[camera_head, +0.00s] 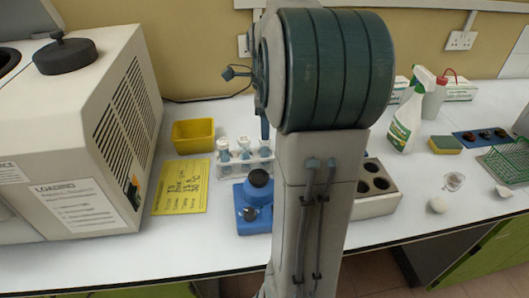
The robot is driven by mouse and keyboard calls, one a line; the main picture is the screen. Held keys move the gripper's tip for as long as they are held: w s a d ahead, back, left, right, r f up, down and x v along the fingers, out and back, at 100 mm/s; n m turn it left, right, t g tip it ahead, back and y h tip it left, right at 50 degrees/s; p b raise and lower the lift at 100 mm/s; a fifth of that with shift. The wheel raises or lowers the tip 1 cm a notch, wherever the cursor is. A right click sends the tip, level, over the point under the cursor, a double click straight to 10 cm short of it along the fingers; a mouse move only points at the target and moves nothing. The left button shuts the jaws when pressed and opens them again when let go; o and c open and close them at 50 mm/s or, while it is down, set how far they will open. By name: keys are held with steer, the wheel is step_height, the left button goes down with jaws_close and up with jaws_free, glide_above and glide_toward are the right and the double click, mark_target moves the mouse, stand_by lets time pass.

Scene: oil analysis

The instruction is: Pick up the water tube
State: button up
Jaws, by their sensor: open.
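A small clear-white rack (228,167) stands on the white bench, left of my arm. It holds several tubes with light caps and bluish contents (244,150); I cannot tell which one is the water tube. My arm rises through the middle of the picture and covers the bench just right of the rack. My gripper is not visible; its end of the arm is hidden behind the arm links or out of frame.
A blue device with black knobs (254,203) sits in front of the rack. A yellow bin (193,135) and yellow sheet (182,187) lie left, beside a large beige machine (75,130). Right of my arm are a block with round wells (375,205) and a spray bottle (406,118).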

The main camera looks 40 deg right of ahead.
step_height(320, 180, down, 6)
steer(key=shift+a+r, duration=0.1)
steer(key=shift+r, duration=0.05)
stand_by(0.3)
steer(key=c, duration=1.1)
steer(key=shift+o, duration=0.2)
step_height(320, 180, up, 10)
steer(key=shift+r, duration=0.1)
